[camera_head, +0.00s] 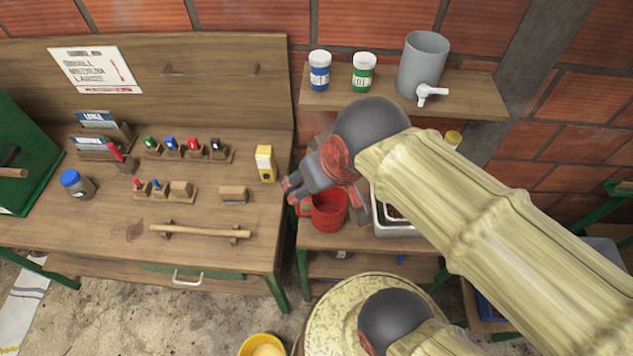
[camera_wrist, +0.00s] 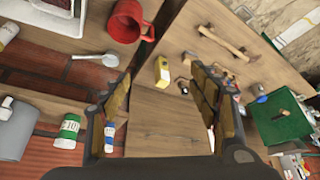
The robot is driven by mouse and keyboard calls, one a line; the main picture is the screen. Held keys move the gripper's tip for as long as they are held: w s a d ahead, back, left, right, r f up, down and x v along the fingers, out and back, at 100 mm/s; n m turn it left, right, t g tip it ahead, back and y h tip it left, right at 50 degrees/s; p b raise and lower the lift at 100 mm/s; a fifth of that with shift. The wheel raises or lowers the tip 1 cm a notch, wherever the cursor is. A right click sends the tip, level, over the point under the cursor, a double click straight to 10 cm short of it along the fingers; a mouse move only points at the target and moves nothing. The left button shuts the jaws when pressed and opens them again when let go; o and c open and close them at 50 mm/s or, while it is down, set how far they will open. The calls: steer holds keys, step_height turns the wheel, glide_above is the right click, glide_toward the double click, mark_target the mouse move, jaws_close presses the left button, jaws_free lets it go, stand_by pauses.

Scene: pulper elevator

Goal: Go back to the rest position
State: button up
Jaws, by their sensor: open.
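My gripper (camera_head: 293,189) is above the gap between the wooden workbench (camera_head: 110,230) and the small side table on its right. In the wrist view my gripper (camera_wrist: 168,95) has its two fingers wide apart with nothing between them; the bench's wooden surface shows behind. In the head view a red mug (camera_head: 327,212) stands on the side table just below and right of my gripper, partly covered by the arm. A yellow box (camera_head: 264,163) stands on the bench left of my gripper. I cannot tell the exact gap to either.
A shelf (camera_head: 470,100) on the brick wall holds a blue-labelled jar (camera_head: 319,72), a green-labelled jar (camera_head: 363,74) and a grey dispenser (camera_head: 423,65). A yellow bucket (camera_head: 262,346) stands below.

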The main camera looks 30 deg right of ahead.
steer(key=shift+s+a+r, duration=0.1)
steer(key=shift+s+r, duration=0.15)
steer(key=shift+s, duration=0.25)
step_height(320, 180, down, 5)
steer(key=b, duration=0.4)
steer(key=shift+r+b, duration=0.2)
steer(key=shift+b, duration=0.1)
steer(key=shift+c, duration=1.1)
